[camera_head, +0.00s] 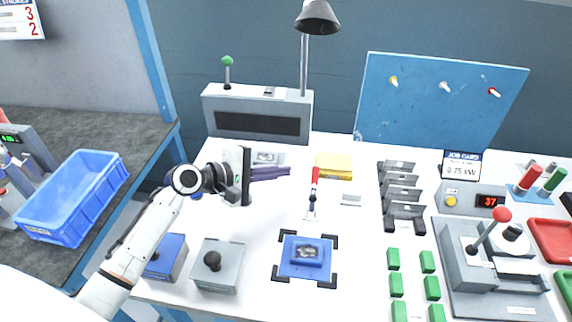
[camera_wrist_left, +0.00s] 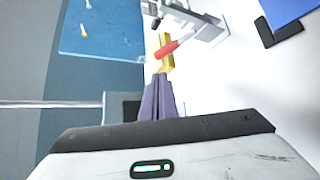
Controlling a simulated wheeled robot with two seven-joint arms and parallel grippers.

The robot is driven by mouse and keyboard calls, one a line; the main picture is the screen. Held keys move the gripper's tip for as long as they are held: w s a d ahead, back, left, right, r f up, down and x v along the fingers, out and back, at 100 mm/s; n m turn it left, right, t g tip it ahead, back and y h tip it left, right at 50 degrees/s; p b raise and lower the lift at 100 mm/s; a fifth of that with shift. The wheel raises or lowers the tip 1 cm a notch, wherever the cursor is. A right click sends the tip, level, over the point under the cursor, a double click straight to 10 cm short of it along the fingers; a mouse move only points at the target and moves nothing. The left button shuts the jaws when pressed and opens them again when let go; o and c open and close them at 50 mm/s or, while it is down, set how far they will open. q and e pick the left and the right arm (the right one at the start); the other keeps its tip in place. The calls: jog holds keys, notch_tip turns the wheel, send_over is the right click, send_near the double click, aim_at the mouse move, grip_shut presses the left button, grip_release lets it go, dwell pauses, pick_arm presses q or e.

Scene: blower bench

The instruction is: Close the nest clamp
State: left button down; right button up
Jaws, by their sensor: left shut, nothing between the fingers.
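The nest clamp has a red handle (camera_head: 316,175) standing up from a pale metal body (camera_head: 311,205), at the back edge of the nest. The blue nest (camera_head: 288,272) sits within black corner brackets and carries a blue block with a grey metal insert (camera_head: 307,252). My left gripper (camera_head: 289,172) has dark purple fingers, shut and empty, above the bench to the left of the red handle. In the left wrist view the fingers (camera_wrist_left: 157,98) point toward the red handle (camera_wrist_left: 172,47), apparently with a gap. My right gripper is not in view.
A grey box with a black knob (camera_head: 217,266) is left of the nest. Black racks (camera_head: 402,196) and several green blocks (camera_head: 393,259) are to the right. White bench surface is clear between gripper and nest.

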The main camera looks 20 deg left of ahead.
aim_at(315, 181)
pick_arm(q)
jog(key=b+x, duration=0.5)
jog(key=x, duration=0.2)
jog(key=shift+w+f, duration=0.15)
jog(key=shift+f, duration=0.05)
jog(key=shift+w+d+b, duration=0.25)
jog(key=shift+w+b, duration=0.15)
jog(key=shift+w, duration=0.05)
jog(key=shift+r, duration=0.15)
jog(key=shift+s+r, duration=0.1)
jog(key=shift+r, duration=0.05)
